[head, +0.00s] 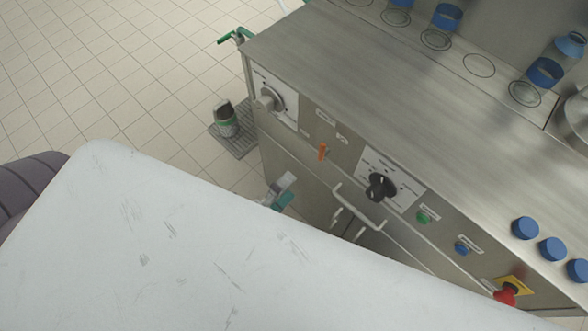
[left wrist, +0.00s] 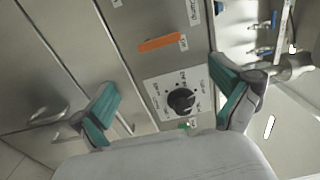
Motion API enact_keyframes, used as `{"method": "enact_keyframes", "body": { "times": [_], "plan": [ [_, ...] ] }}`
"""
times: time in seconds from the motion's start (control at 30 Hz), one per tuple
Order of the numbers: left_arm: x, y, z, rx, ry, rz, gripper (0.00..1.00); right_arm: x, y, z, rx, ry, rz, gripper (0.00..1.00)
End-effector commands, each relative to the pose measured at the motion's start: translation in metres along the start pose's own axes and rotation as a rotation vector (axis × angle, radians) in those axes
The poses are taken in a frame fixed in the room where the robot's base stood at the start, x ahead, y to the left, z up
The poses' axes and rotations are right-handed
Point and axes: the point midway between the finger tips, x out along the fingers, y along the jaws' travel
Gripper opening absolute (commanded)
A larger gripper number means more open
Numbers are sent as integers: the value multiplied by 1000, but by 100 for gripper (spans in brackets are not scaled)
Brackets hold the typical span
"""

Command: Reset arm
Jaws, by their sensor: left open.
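My left gripper (head: 280,191) shows only in part in the head view, past the edge of my large white arm link, with a teal pad visible. It is low in front of the steel machine (head: 290,165), left of the bar handle (head: 358,208). In the left wrist view, the two teal-padded fingers of the left gripper (left wrist: 168,106) are wide apart with nothing held between them. Beyond them are the machine's front, a black knob (left wrist: 181,100) and an orange switch (left wrist: 159,43). My right gripper is in neither view.
Blue-topped cups (head: 447,16) stand along the machine's back, and blue caps (head: 525,228) lie at its right front. A red button (head: 504,297) is on the front. A dark cup (head: 226,118) stands on a grey drip grid (head: 238,145). Tiled floor is clear at upper left.

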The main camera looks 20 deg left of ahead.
Motion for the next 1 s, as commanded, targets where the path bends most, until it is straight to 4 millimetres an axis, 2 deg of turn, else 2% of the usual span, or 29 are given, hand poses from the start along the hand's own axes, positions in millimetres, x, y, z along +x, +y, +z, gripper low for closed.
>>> {"method": "enact_keyframes", "body": {
  "times": [0.43, 0.5, 0.57, 0.67, 0.77, 0.8, 0.87, 0.9, 0.97, 1.0],
  "plan": [
    [0, 1, 0, -3, -1, 3, 100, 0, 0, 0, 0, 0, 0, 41],
    [0, 10, 1, -30, -8, 23, 100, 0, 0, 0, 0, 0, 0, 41],
    [0, 28, 2, -89, -23, 61, 100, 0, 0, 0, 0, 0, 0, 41],
    [-6, 81, 4, -260, -76, 178, 100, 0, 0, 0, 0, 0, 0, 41],
    [-22, 153, 6, -488, -173, 342, 100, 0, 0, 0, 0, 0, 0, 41],
    [-32, 182, 5, -582, -223, 412, 100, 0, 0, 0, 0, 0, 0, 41],
    [-50, 224, 4, -714, -308, 514, 100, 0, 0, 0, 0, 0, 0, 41],
    [-65, 251, 4, -799, -372, 582, 100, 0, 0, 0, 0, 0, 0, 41],
    [-92, 289, 2, -917, -480, 683, 100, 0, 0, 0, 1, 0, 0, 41],
    [-111, 312, 1, -990, -559, 747, 100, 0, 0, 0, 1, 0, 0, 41]
  ]
}}
